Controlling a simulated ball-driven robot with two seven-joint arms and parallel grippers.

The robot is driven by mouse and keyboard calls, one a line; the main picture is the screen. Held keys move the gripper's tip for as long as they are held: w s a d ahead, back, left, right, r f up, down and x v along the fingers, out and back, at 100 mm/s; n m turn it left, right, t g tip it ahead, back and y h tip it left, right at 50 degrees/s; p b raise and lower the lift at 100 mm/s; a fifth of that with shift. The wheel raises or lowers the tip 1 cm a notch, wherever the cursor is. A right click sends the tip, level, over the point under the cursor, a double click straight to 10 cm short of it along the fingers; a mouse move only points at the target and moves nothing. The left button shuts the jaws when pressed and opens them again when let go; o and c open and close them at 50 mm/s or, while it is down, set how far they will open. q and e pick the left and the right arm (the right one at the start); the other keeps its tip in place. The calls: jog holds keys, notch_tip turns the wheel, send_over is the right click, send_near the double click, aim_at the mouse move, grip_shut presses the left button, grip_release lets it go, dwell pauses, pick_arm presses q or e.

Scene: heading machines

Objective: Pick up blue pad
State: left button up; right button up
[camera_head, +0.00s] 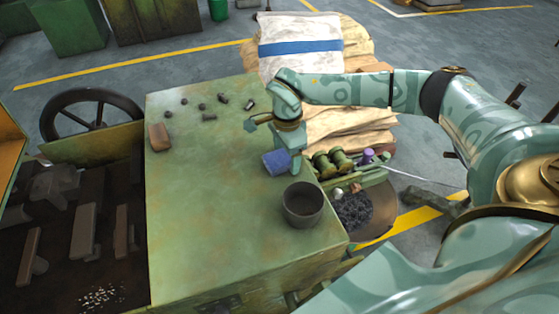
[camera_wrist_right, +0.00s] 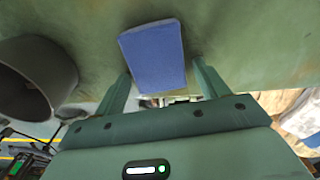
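My right gripper (camera_head: 292,158) is low over the table, right beside the pad. In the wrist view its two fingers (camera_wrist_right: 162,80) are apart with gaps to the pad, so it is open and empty. My left gripper is not in view.
A dark cup (camera_head: 303,204) stands just in front of the pad; it also shows in the wrist view (camera_wrist_right: 35,78). Green rollers (camera_head: 333,162) and a bowl of dark bits (camera_head: 354,210) lie to the right. Several small dark parts and a brown block (camera_head: 159,137) lie at back left. The table's left middle is clear.

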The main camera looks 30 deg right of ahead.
jog(key=c, duration=0.8)
